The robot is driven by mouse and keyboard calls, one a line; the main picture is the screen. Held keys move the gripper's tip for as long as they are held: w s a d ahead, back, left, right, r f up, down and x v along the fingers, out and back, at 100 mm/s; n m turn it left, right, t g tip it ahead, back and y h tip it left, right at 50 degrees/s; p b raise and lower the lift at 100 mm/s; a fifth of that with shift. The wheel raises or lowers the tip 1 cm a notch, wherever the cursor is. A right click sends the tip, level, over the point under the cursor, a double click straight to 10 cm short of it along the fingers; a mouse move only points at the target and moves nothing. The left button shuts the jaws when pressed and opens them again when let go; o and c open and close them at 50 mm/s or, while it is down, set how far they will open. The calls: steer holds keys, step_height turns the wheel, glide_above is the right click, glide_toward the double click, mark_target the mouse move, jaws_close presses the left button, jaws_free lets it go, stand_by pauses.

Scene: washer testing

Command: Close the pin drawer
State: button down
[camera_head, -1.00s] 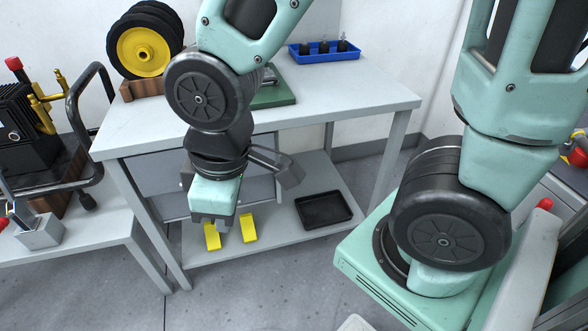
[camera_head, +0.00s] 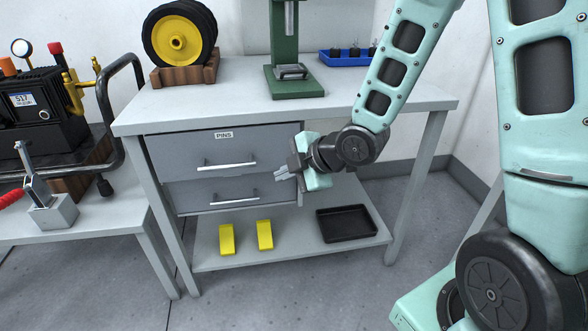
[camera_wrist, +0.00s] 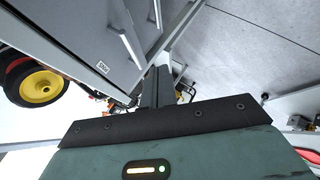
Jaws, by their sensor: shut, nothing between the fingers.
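The pin drawer (camera_head: 190,149) is the upper grey drawer under the workbench, with a PINS label and a silver bar handle (camera_head: 226,166). Its front sits close under the bench top; I cannot tell whether a small gap remains. In the wrist view its label and front (camera_wrist: 98,50) are upper left of the fingers. My gripper (camera_head: 279,175) is shut and empty at the right side of the drawers, fingers pointing left. It looks apart from the pin drawer's handle. The fingers (camera_wrist: 158,75) also show in the wrist view.
The lower drawer (camera_head: 190,195) has its own handle. Above are a green press (camera_head: 293,85), a blue tray (camera_head: 345,60) and yellow-hubbed wheels (camera_head: 178,42). The shelf below holds two yellow blocks (camera_head: 264,235) and a black tray (camera_head: 346,224). Floor in front is clear.

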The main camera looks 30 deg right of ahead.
steer(key=w+d+f+n+t+y+b, duration=0.2)
steer(key=d+f+n+t+b, duration=0.1)
steer(key=d+f+b, duration=0.15)
steer(key=n+t+y+b, duration=0.1)
steer(key=n+t+b, duration=0.1)
steer(key=t+b, duration=0.4)
glide_toward(286, 146)
steer(key=shift+g, duration=0.7)
steer(key=w+a, duration=0.5)
steer(key=shift+b, duration=0.35)
steer(key=shift+w+d+r, duration=0.1)
steer(key=shift+w+d, duration=0.05)
steer(key=shift+w, duration=0.45)
steer(key=w+b, duration=0.1)
steer(key=w, duration=0.1)
steer(key=w+d+b, duration=0.1)
steer(key=w, duration=0.1)
steer(key=shift+w+d, duration=0.15)
steer(key=shift+w+d+r, duration=0.15)
steer(key=shift+w+d, duration=0.1)
